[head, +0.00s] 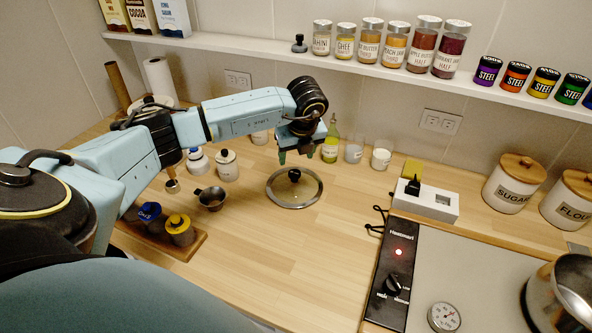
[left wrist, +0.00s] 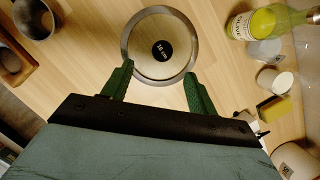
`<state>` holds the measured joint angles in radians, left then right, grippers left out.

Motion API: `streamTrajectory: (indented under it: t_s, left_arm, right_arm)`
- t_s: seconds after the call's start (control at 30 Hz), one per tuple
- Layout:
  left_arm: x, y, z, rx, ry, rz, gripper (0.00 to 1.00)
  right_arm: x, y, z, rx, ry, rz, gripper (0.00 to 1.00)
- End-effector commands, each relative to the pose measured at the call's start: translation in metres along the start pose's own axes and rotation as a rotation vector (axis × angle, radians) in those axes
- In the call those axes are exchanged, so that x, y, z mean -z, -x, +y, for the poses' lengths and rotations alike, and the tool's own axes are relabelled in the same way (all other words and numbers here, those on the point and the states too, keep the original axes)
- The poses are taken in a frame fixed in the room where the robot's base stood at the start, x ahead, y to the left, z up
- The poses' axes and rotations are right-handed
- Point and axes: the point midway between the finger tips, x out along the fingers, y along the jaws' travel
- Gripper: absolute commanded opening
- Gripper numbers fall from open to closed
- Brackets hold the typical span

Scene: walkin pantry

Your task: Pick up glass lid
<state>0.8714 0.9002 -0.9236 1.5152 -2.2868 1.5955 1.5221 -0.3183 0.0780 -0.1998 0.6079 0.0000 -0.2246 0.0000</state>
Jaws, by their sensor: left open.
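The glass lid (head: 294,188) lies flat on the wooden counter, round, with a metal rim and a dark knob in its middle. In the left wrist view the lid (left wrist: 160,46) is at the top centre, its knob marked "16 cm". My left gripper (head: 296,154) hangs just above and behind the lid in the head view. Its green fingers (left wrist: 158,85) are spread apart with nothing between them, pointing toward the lid and overlapping its near rim in the left wrist view. My right gripper does not show.
A small metal cup (head: 211,198) stands left of the lid. A hot plate (head: 470,265) with a pot (head: 562,295) is at the right. The counter in front of the lid is clear.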

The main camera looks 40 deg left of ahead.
Motion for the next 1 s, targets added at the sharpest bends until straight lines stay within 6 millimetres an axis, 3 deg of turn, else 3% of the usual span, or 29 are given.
streamTrajectory:
  t_s: [0.13, 0.43, 0.63, 0.9, 1.0]
  left_arm:
    - [0.0, -0.019, 0.0, -0.001, -0.001, 0.002, 0.59]
    - [0.001, -0.047, -0.002, -0.002, 0.0, 0.002, 0.59]
    - [0.001, -0.072, -0.003, 0.0, 0.0, 0.002, 0.59]
    - [0.001, -0.076, -0.003, 0.002, -0.002, 0.001, 0.59]
    - [0.001, -0.076, -0.003, 0.002, -0.002, 0.001, 0.48]
  right_arm:
    - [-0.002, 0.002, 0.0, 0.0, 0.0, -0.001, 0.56]
    - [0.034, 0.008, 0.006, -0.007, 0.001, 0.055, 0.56]
    - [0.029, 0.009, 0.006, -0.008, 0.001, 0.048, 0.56]
    - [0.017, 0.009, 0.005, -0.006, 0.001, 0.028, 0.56]
    - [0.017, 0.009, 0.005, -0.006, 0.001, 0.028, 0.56]
